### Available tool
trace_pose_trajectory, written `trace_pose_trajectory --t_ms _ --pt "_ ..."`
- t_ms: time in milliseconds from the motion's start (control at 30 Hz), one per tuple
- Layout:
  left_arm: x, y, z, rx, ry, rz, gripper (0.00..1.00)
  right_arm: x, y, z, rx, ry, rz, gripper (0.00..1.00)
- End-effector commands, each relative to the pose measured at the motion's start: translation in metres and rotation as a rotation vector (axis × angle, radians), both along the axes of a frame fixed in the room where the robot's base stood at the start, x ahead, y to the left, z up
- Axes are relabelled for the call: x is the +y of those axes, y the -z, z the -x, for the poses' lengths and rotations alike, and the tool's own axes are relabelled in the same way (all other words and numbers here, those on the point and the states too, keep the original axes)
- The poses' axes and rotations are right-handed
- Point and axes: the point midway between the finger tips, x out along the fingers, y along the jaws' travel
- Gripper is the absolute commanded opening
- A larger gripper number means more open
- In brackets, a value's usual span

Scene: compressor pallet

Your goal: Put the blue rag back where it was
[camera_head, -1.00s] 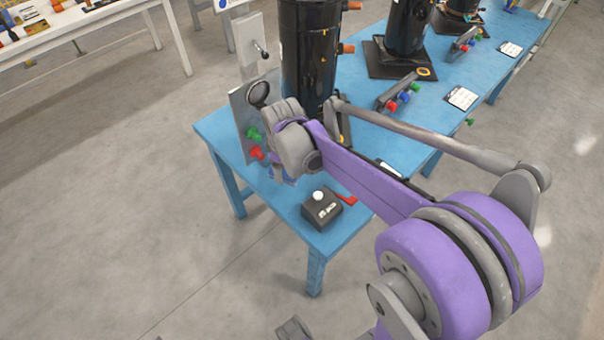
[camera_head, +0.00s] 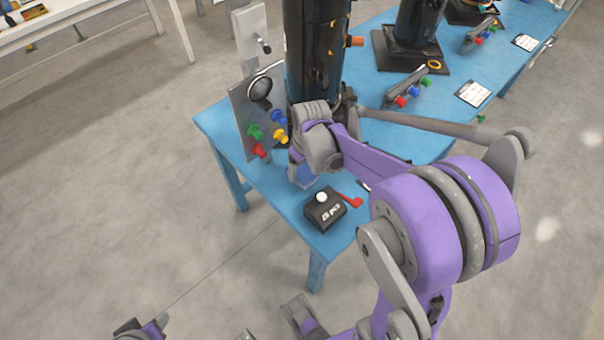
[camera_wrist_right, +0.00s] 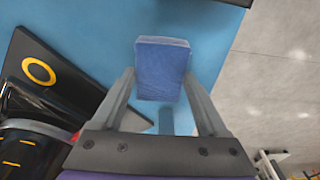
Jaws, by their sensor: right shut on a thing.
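The blue rag (camera_wrist_right: 162,68) is a folded block between the fingertips of my right gripper (camera_wrist_right: 162,85) in the right wrist view. The gripper is shut on it. In the head view, my right gripper (camera_head: 303,172) points down over the near end of the blue table (camera_head: 268,196), left of the black compressor cylinder's foot and behind the black box. The rag is mostly hidden by my wrist there. I cannot tell whether it touches the table. My left gripper does not show clearly.
A black box with a white button (camera_head: 324,210) stands near the table's front corner, with a red tool (camera_head: 351,201) beside it. A grey panel (camera_head: 240,112) with coloured knobs stands at the left edge. The tall black cylinder (camera_head: 315,60) is close behind my wrist.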

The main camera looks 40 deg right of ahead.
Motion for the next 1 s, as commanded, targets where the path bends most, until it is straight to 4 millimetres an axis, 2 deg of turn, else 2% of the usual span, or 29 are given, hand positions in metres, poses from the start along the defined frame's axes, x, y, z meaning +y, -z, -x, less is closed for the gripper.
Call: trace_pose_trajectory --t_ms 200,533,567,667,1000 --pt "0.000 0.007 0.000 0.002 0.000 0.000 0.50 0.000 0.030 0.000 0.000 -0.001 0.000 0.32" --pt "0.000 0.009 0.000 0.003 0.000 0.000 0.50 0.000 0.033 0.000 0.000 -0.001 0.000 0.32" --pt "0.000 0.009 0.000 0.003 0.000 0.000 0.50 0.000 0.033 0.000 0.000 -0.001 0.000 0.80" --pt "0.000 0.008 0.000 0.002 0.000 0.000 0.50 0.000 0.033 0.000 0.000 -0.001 0.000 0.98" --pt "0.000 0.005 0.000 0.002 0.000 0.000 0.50 0.000 0.027 0.000 0.000 -0.001 0.001 1.00"
